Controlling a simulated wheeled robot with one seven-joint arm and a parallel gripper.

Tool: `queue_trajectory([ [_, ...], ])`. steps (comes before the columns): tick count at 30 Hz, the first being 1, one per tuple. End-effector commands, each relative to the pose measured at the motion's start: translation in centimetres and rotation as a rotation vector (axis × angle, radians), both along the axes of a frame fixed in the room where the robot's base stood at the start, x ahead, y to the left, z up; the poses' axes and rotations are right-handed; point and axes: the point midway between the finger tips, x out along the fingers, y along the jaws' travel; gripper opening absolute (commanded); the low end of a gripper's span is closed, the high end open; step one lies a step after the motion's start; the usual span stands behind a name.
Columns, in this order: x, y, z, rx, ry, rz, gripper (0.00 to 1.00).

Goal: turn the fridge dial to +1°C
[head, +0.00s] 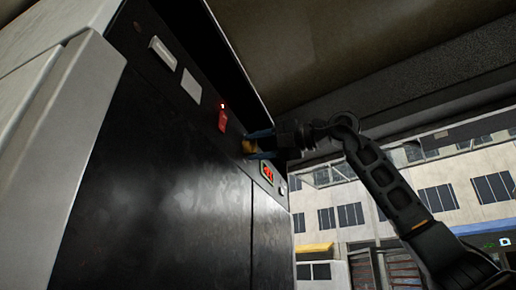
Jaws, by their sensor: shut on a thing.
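The fridge (165,170) is a tall black-fronted cabinet that fills the left half of the head view. A dark control strip runs along its top. A small lit red-orange display (267,172) sits just below and right of the fingers. Its digits are too small to read.
A red switch (222,119) with a small red light above it is left of my gripper. A pale panel (190,85) and a white handle-like piece (162,54) are further left. A small white button (282,189) is right of the display.

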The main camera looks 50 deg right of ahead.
Motion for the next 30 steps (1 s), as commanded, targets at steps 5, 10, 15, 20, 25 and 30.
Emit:
queue_trajectory([
  [5, 0.03, -0.14, -0.05, 0.011, 0.005, -0.002, 0.13],
  [10, 0.03, -0.14, -0.05, 0.011, 0.005, -0.002, 0.13],
  [15, 0.03, -0.14, -0.06, 0.011, 0.004, -0.001, 0.51],
  [20, 0.01, -0.09, -0.04, 0.010, 0.005, 0.000, 0.66],
  [25, 0.01, -0.06, -0.02, 0.009, 0.003, 0.000, 0.69],
  [30, -0.42, -0.25, -0.08, 0.009, 0.003, -0.001, 0.69],
])
